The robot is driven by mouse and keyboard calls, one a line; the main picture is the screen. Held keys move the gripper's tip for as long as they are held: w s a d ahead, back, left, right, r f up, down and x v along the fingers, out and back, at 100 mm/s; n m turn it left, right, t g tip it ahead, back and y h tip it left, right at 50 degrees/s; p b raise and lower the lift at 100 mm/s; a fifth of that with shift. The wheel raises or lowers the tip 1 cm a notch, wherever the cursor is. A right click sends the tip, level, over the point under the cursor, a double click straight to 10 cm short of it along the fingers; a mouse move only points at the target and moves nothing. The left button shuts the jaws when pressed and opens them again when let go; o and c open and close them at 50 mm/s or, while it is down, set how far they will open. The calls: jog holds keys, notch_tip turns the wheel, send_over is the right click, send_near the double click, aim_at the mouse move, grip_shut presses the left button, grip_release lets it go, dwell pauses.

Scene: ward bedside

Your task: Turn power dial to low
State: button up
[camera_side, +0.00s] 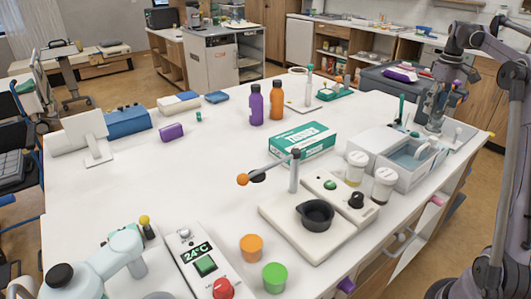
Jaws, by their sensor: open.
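My gripper (433,118) hangs at the far right of the table, pointing down behind the grey bin. It is open, and its fingertips are small and hard to make out. Two knobs could be the power dial. One is a black knob (356,200) on the beige panel of a device with a black cup. The other is a red knob (223,288) on a white panel with a 24°C display, at the front left. Their settings are too small to read. My gripper is apart from both.
A grey bin (400,178) and two white-lidded jars (356,168) stand between my gripper and the black knob. A tissue box (301,142), purple bottle (256,104) and orange bottle (276,100) stand mid-table. Orange (251,247) and green (275,277) cups stand near the red knob.

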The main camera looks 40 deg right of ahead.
aim_at(434, 138)
jog(key=d+f, duration=0.1)
jog(key=f, duration=0.3)
jog(key=s+d+f, duration=0.1)
jog(key=f, duration=0.3)
jog(key=s+d+f, duration=0.1)
jog(key=f, duration=0.3)
jog(key=shift+s, duration=0.1)
grip_shut()
